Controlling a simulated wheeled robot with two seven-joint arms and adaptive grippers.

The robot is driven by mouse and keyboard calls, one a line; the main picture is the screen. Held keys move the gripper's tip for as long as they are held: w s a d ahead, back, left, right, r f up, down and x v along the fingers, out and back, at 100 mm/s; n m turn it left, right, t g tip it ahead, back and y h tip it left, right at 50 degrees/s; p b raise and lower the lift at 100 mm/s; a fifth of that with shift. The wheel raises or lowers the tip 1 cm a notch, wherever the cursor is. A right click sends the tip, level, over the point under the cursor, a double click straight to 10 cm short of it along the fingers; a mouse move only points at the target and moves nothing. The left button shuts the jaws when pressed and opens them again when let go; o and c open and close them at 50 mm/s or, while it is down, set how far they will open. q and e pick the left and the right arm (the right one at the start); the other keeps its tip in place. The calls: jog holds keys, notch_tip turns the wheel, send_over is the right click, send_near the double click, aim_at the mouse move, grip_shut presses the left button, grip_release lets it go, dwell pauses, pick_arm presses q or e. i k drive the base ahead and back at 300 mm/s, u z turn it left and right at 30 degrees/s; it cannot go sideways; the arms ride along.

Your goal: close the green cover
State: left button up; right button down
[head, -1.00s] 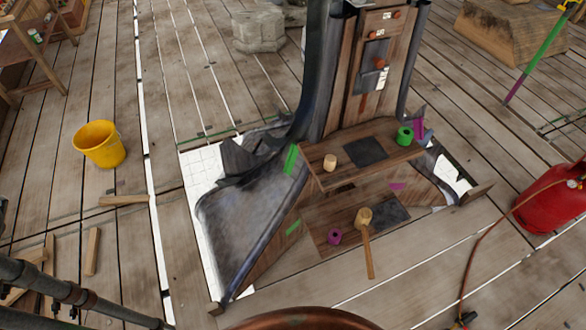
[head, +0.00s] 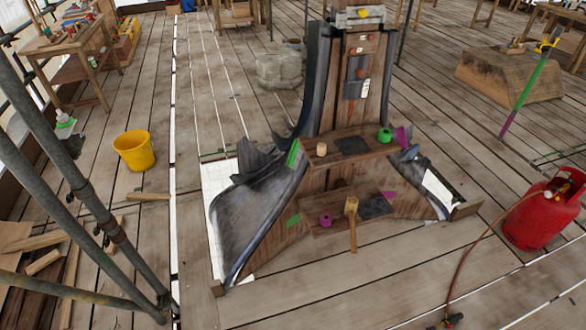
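A tall dark finial (head: 245,215) with a wooden core stands on the plank floor. A bright green upright strip (head: 293,153) sits at the left end of its upper shelf (head: 330,150). A green ring-like piece (head: 384,135) stands at the right of the upper shelf. Neither of my grippers is in view.
A mallet (head: 351,208) and a magenta ring-like piece (head: 326,220) are on the lower shelf. A pale cylinder (head: 321,149) is on the upper one. A red gas bottle (head: 545,210) with a hose stands right, a yellow bucket (head: 135,151) left. Scaffold poles cross the left side.

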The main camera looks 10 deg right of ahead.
aim_at(295, 154)
jog(key=u, duration=0.75)
jog(key=i, duration=1.3)
jog(key=z, duration=0.5)
jog(key=i, duration=0.7)
jog(key=z, duration=0.6)
